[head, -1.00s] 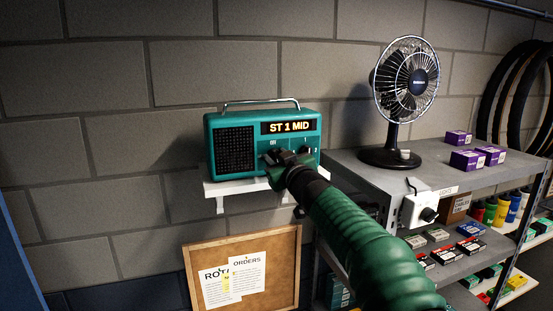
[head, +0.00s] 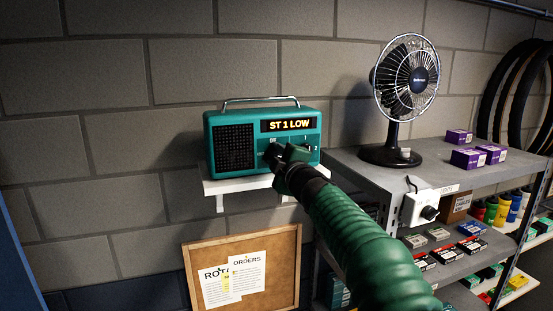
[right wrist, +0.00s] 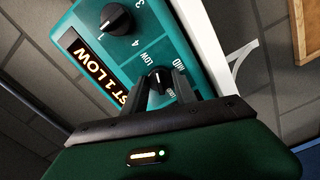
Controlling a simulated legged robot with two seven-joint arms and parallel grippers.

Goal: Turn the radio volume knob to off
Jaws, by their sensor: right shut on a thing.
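The teal radio (head: 240,118) stands on a small white wall shelf (head: 240,186). Its display (head: 288,125) reads "ST 1 LOW". My right gripper (head: 277,154) is at the radio's front face and hides the volume knob in the head view. In the right wrist view the black volume knob (right wrist: 158,80) sits between the two fingers of my right gripper (right wrist: 163,88), which is shut on it. The labels LOW and MID show beside it. The station knob (right wrist: 116,18), with numbers round it, is apart from the fingers. My left gripper is not in view.
A black desk fan (head: 405,85) and purple boxes (head: 468,159) stand on the grey shelving unit (head: 430,176) to the right. A white box with a dial (head: 422,209) is on the unit's side. A cork board (head: 285,240) hangs below the radio.

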